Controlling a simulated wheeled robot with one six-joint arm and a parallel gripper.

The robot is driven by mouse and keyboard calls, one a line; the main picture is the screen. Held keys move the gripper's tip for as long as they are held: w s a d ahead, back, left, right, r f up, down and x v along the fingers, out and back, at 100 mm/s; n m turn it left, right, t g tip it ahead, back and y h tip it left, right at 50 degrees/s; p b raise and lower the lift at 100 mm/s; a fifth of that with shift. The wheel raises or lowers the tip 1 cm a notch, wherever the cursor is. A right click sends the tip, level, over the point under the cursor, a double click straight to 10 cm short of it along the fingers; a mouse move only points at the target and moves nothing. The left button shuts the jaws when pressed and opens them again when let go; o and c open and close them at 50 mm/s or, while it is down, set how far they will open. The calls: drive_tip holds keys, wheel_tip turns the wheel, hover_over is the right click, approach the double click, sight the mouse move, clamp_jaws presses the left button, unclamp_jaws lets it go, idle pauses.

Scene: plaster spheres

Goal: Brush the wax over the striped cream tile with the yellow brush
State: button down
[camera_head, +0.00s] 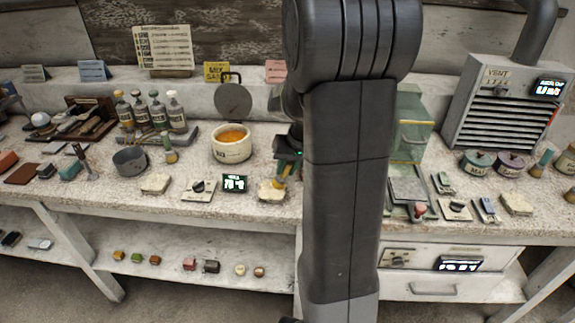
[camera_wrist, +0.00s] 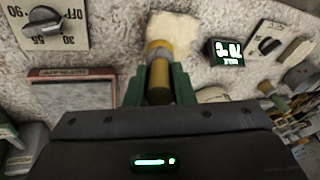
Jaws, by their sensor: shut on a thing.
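My gripper (camera_head: 286,168) is shut on the yellow brush (camera_wrist: 158,88), whose handle sits between the green fingers (camera_wrist: 158,80) in the wrist view. The brush points down at a cream tile (camera_head: 268,194) on the bench, partly hidden behind my arm. In the wrist view the bristle end overlaps this pale tile (camera_wrist: 186,36); I cannot tell whether they touch. Stripes on it are not clear. A cream pot (camera_head: 232,152) of orange wax (camera_head: 232,136) stands behind and left of the tile, its round lid (camera_head: 233,101) upright behind it.
A small display (camera_head: 235,184) and a dial plate (camera_head: 198,190) lie left of the tile. Other pale tiles lie further left (camera_head: 155,183) and far right (camera_head: 516,204). A grey pan (camera_head: 130,160), bottles (camera_head: 158,112) and a glass case (camera_head: 412,125) stand on the bench.

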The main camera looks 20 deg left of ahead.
drive_tip(key=shift+w+a, duration=0.25)
drive_tip(key=shift+w, duration=0.7)
idle(0.5)
drive_tip(key=shift+s+d+r+p, duration=0.2)
drive_tip(key=shift+s+r+p, duration=0.3)
drive_tip(key=shift+s+r, duration=0.35)
drive_tip(key=shift+f, duration=0.2)
drive_tip(key=shift+f+b, duration=0.4)
drive_tip(key=shift+f, duration=0.35)
